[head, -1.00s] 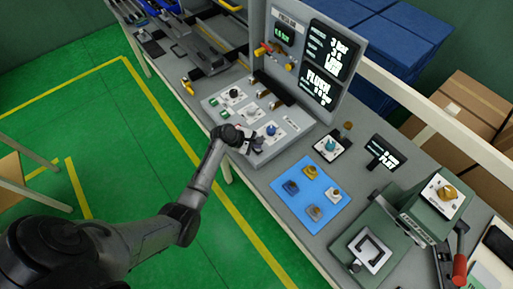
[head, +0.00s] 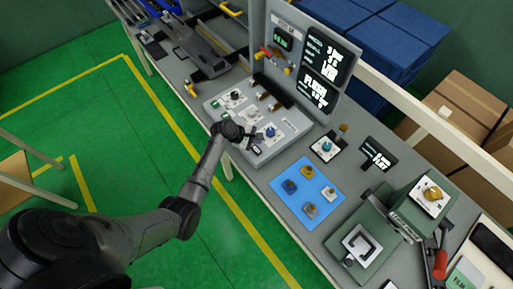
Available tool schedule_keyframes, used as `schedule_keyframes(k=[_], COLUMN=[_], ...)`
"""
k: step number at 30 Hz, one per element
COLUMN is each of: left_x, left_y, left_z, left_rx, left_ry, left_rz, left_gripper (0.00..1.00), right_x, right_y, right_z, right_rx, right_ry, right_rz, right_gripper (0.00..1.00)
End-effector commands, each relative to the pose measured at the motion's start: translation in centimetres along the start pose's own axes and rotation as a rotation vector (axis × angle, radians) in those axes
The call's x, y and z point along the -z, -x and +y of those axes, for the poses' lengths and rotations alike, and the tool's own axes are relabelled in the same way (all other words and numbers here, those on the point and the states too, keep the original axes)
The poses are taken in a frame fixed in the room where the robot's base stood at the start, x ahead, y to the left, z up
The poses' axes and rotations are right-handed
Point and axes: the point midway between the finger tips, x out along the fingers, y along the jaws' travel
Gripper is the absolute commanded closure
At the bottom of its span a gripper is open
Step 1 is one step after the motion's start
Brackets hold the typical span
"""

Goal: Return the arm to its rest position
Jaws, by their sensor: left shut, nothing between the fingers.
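My left arm reaches in from the lower left. Its gripper (head: 252,143) is shut and empty, over the front edge of the grey control panel (head: 262,150) on the bench. It is beside the panel's blue knob (head: 270,131); I cannot tell whether it touches the panel. My right gripper is not in view.
A blue mat (head: 322,186) with several small clips lies right of the panel. A green press (head: 375,222) with a red-handled lever (head: 440,264) stands farther right. An upright display board (head: 300,55) stands behind the panel. Open green floor (head: 110,150) lies left of the bench.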

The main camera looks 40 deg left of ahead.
Motion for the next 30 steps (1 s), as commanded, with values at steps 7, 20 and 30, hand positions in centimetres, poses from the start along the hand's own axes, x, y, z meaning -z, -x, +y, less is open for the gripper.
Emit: schedule_keyframes(k=[7, 20, 30], left_x=[0.04, 0.03, -0.05], left_y=[-0.04, -0.04, -0.02], left_z=[-0.04, -0.03, -0.80], left_rx=[0.000, 0.000, 0.046], left_ry=[0.000, 0.000, -0.291], left_rz=[0.000, 0.000, -0.012], left_gripper=[1.00, 1.00, 1.00], right_x=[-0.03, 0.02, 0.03], right_y=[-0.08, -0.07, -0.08], right_z=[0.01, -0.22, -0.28], right_rx=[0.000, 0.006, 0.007], right_ry=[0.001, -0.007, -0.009], right_rz=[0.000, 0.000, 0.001], right_gripper=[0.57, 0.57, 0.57])
